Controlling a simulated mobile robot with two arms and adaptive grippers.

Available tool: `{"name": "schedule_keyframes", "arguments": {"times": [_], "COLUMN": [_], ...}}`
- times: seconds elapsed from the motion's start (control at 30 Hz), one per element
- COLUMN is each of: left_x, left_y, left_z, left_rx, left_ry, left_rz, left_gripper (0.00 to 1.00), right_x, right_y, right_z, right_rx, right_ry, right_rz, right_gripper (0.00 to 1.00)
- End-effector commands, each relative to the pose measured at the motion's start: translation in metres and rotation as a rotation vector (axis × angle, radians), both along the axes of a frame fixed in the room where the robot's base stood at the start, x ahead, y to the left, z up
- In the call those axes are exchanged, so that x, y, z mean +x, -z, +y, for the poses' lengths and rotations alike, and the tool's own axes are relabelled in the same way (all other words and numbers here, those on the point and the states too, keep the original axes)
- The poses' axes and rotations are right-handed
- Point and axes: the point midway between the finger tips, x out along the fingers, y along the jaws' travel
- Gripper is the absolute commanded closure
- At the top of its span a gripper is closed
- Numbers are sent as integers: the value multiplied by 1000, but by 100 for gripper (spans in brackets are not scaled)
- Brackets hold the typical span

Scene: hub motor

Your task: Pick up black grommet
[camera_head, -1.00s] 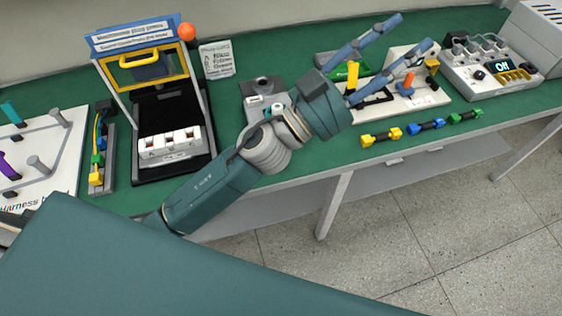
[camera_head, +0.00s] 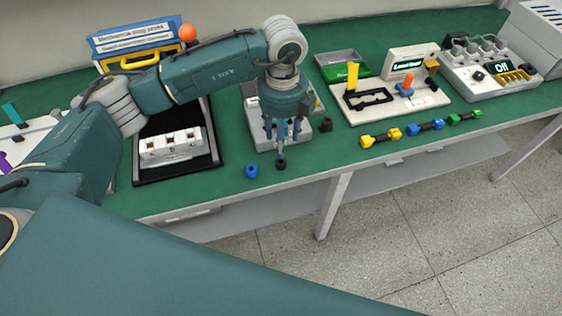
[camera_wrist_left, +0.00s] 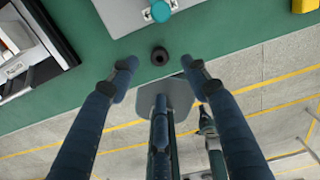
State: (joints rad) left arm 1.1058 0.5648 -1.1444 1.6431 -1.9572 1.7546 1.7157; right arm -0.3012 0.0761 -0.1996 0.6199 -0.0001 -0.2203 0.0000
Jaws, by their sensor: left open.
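A small black grommet (camera_head: 281,162) sits on the green table near its front edge. In the left wrist view the black grommet (camera_wrist_left: 160,56) shows as a dark ring between and just ahead of the fingertips. My left gripper (camera_head: 283,130) points down above it, with its fingers apart and empty. No contact with the grommet is visible. My right gripper is in neither view.
A blue ring (camera_head: 251,171) lies left of the grommet and another dark small part (camera_head: 326,125) to its right. A grey fixture (camera_head: 262,142) stands behind, partly hidden by my gripper. A black tray (camera_head: 214,156) is at left; yellow, blue and green connectors (camera_head: 425,127) lie at right.

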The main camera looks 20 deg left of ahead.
Motion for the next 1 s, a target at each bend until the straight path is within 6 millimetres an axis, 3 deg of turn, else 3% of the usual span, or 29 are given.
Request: {"name": "schedule_keyframes", "arguments": {"times": [0.1, 0.37, 0.63, 0.97, 1.0], "left_x": [-1, -2, -4, -3, -3], "left_y": [19, 41, 79, 88, 88], "left_z": [-1, -1, 2, 2, 2], "left_rx": [-2, -5, -6, -6, -6], "left_ry": [1, 4, 4, 6, 6], "left_rz": [4, 4, 4, 0, 0], "left_gripper": [53, 53, 53, 53, 61], "right_x": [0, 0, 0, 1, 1], "right_y": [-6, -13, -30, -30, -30], "right_z": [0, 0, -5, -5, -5], "right_rx": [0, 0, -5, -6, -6], "right_ry": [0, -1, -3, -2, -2], "right_rz": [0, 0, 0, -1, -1], "right_gripper": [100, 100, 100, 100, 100]}}
